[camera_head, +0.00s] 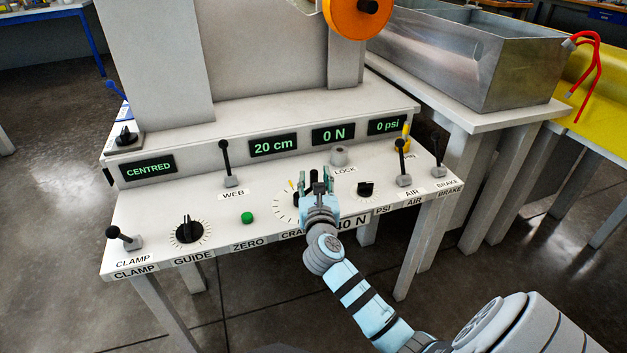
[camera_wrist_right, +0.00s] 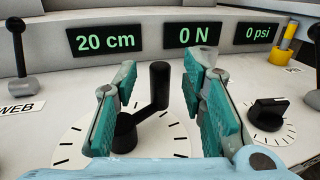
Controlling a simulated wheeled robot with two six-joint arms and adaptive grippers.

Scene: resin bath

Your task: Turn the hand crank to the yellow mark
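The hand crank (camera_wrist_right: 160,88) is black, with an upright handle on a short arm from a round hub. It stands on a white dial (camera_wrist_right: 70,148) with black ticks, also in the head view (camera_head: 283,208). A small yellow mark (camera_head: 291,185) shows at the dial's upper left in the head view; I cannot see it in the wrist view. My right gripper (camera_head: 316,180) is over the dial. In the wrist view its teal fingers (camera_wrist_right: 157,108) are apart, one either side of the crank handle, with visible gaps. My left gripper is out of view.
Displays read CENTRED, 20 cm, 0 N and 0 psi (camera_head: 387,125). A black knob (camera_head: 366,189) sits close right of the crank dial. The WEB lever (camera_head: 228,165), guide knob (camera_head: 189,230), green button (camera_head: 247,218) and air lever (camera_head: 402,165) also stand on the panel.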

